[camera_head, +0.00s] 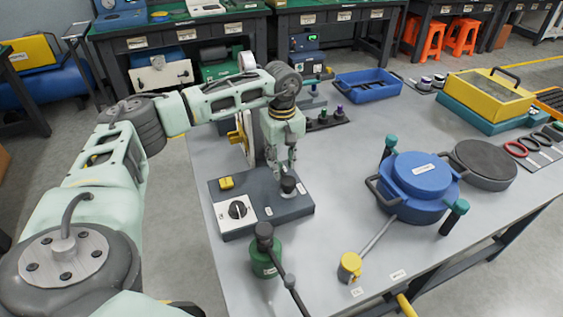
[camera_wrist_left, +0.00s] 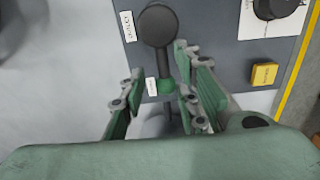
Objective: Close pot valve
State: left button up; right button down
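A dark grey control panel (camera_head: 275,207) lies at the near left of the table. A small lever with a round black knob (camera_head: 288,186) stands on it. My left gripper (camera_head: 283,170) points down over the panel at the lever. In the wrist view its fingers (camera_wrist_left: 158,63) are apart, with the lever between them and gaps on both sides. The blue pot (camera_head: 418,180), lid on, stands to the right with dark-green-topped clamps. My right gripper is not in view.
The panel also carries a black dial (camera_head: 238,210) and a yellow button (camera_head: 226,183). A green cylinder with a black top (camera_head: 264,258) stands in front. A yellow-capped rod (camera_head: 350,266) leads from the pot. A blue tray (camera_head: 368,86) lies behind; open table separates panel and pot.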

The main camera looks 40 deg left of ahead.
pick_arm(q)
jog(key=shift+s+f, duration=0.1)
notch_tip(320, 180, up, 12)
dwell(0.6)
dwell(0.4)
